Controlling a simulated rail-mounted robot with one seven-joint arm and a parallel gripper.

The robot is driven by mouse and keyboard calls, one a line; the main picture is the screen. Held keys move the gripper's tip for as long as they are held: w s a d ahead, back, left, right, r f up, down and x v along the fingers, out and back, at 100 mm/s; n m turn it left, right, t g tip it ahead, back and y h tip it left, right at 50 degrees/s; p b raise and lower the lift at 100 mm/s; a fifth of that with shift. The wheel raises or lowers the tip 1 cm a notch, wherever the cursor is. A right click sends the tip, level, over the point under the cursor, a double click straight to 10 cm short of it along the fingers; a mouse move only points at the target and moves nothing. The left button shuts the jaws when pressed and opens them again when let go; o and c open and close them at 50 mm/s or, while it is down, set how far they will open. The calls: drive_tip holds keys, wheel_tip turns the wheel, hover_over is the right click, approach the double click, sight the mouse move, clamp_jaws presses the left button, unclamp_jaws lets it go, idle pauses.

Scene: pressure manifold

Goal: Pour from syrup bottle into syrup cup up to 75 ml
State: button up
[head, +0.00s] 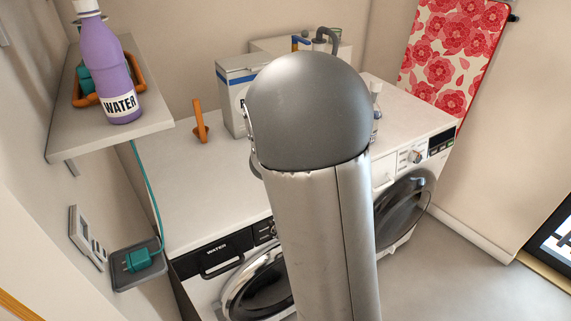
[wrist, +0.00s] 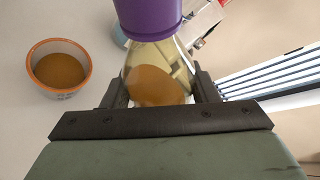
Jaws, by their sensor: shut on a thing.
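In the wrist view my gripper (wrist: 160,88) is shut on the syrup bottle (wrist: 150,55), a clear bottle with a purple part at its far end and amber-brown liquid inside. The syrup cup (wrist: 58,69) stands to the left of the bottle on the pale countertop. It is white outside with an orange rim and small markings, and brown liquid shows inside; I cannot read its level. The bottle is apart from the cup in this view, and no stream shows between them. In the head view my arm hides the gripper, the bottle and the cup.
A purple WATER bottle (head: 103,60) and an orange tray (head: 78,97) sit on the left shelf (head: 60,125). A white box (head: 231,90) and an orange object (head: 200,122) stand on the counter (head: 180,185). The counter's left part is mostly clear.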

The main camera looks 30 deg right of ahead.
drive_tip(key=shift+m+t+y+b, duration=0.3)
drive_tip(key=shift+m+b, duration=0.1)
drive_tip(key=shift+b, duration=0.25)
drive_tip(key=b, duration=0.1)
drive_tip(key=m+t+b, duration=0.1)
drive_tip(key=b, duration=0.1)
drive_tip(key=shift+s+d+r+m+y, duration=0.2)
drive_tip(key=shift+s+r+m+y, duration=0.05)
drive_tip(key=shift+r+m+y, duration=0.05)
drive_tip(key=m+t+b, duration=0.1)
drive_tip(key=b, duration=0.3)
drive_tip(key=m+t+b, duration=0.1)
drive_tip(key=b, duration=0.3)
drive_tip(key=shift+s+d+y, duration=0.1)
drive_tip(key=shift+s+y, duration=0.15)
drive_tip(key=shift+y, duration=0.15)
drive_tip(key=shift+r+m, duration=0.1)
drive_tip(key=shift+m, duration=0.2)
drive_tip(key=shift+r+t+b, duration=0.1)
drive_tip(key=shift+t+b, duration=0.2)
drive_tip(key=shift+b, duration=0.25)
wheel_tip(320, 180, up, 6)
drive_tip(key=p, duration=0.5)
drive_tip(key=shift+r+p, duration=0.2)
drive_tip(key=shift+p, duration=0.2)
wheel_tip(320, 180, down, 6)
drive_tip(key=b, duration=0.3)
drive_tip(key=shift+f, duration=0.2)
drive_tip(key=shift+r, duration=0.25)
